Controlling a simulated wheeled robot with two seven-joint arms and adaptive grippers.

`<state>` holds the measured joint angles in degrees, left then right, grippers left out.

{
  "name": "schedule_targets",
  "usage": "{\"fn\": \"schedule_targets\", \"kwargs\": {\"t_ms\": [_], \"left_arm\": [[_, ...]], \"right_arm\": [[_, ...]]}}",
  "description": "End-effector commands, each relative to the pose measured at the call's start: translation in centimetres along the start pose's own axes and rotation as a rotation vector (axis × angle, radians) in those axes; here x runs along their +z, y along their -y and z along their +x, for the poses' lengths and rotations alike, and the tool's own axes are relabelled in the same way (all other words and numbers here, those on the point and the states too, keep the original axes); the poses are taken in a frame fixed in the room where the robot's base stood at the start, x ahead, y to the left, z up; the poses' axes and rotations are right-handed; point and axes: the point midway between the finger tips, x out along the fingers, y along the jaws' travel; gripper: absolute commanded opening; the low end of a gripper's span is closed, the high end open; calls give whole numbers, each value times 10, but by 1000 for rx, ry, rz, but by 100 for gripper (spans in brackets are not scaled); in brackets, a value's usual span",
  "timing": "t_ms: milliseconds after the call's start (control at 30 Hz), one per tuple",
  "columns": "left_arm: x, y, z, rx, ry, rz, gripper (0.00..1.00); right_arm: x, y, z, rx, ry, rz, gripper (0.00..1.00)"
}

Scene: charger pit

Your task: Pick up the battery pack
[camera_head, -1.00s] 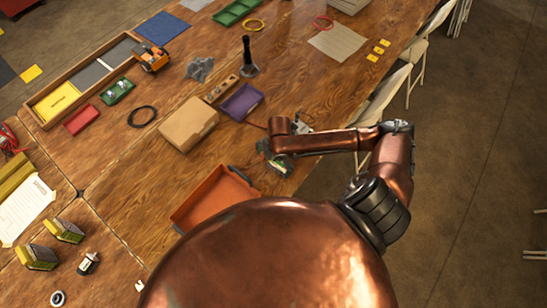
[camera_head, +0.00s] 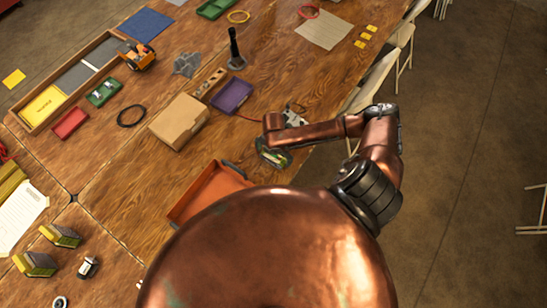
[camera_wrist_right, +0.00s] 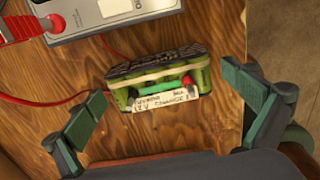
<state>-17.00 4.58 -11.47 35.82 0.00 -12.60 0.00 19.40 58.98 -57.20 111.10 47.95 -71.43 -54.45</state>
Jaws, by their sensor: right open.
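The battery pack (camera_wrist_right: 158,80) lies on the wooden table in the right wrist view. It has green cells, a pale band around it, red and green parts at its front and a handwritten label. My right gripper (camera_wrist_right: 163,86) is open, with one dark green finger on each side of the pack, both apart from it in the picture. In the head view my right gripper (camera_head: 272,154) is low over the table near its right edge, and the pack is largely hidden there. My left gripper is not in view.
A grey device (camera_wrist_right: 112,12) with a red plug (camera_wrist_right: 28,27) and red cable lies beyond the pack. An orange tray (camera_head: 208,190) is left of my right gripper. A purple tray (camera_head: 232,95) and cardboard box (camera_head: 179,121) stand farther back.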

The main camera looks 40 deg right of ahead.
Motion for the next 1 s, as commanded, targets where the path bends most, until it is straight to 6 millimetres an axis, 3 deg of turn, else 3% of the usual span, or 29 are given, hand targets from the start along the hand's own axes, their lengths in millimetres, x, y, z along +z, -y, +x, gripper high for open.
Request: {"fn": "schedule_targets", "kwargs": {"t_ms": [133,1000], "left_arm": [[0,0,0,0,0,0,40],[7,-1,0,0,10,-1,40]], "right_arm": [[0,0,0,0,0,0,98],[0,0,0,-1,1,1,38]]}}
